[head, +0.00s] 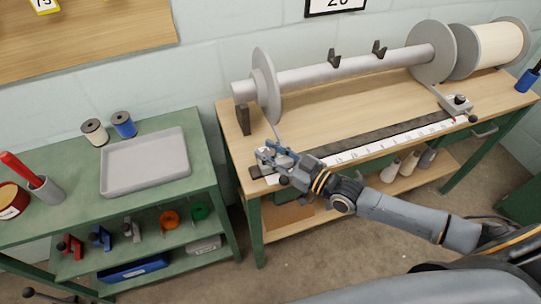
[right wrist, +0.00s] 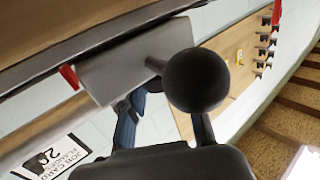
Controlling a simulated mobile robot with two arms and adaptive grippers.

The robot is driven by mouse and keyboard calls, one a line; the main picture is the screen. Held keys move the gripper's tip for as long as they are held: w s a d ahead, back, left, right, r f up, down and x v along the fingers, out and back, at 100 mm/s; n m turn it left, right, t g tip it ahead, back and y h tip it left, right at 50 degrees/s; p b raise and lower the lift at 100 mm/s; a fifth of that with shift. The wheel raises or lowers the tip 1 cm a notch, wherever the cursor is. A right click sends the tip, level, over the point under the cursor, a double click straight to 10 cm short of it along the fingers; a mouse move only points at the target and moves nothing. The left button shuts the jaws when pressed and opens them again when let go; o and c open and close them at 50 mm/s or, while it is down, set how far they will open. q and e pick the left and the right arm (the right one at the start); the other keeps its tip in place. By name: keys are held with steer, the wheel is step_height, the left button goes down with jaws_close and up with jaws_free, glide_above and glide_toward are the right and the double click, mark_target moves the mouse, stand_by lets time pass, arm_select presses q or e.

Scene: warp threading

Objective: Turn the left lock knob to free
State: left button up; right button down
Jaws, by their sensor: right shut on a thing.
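The left lock sits at the left end of the white ruled scale (head: 400,141), mostly hidden by my right gripper (head: 276,160). In the right wrist view its knob (right wrist: 197,80) is a black ball on a short dark stem, joined to a grey block (right wrist: 135,62). A small red piece (right wrist: 68,77) shows beside the block. My right gripper (right wrist: 165,124) is shut on the knob, with its fingers partly hidden behind the ball. The right lock (head: 457,103), a grey block with a black knob, stands at the far right end of the scale. My left gripper is not in view.
A grey beam with disc flanges (head: 265,86) and a white spool (head: 498,45) stand behind the scale on the wooden bench (head: 310,105). A green bench (head: 60,225) to the left holds a grey tray (head: 145,185) and two thread spools. Floor shows between the benches.

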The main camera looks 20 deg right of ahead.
stand_by(0.3)
steer(key=c, duration=1)
jaws_free()
steer(key=shift+o, duration=0.2)
steer(key=shift+s+d+f, duration=0.1)
steer(key=shift+s+d, duration=0.2)
steer(key=shift+s, duration=0.1)
steer(key=v, duration=1.1)
steer(key=shift+d, duration=0.1)
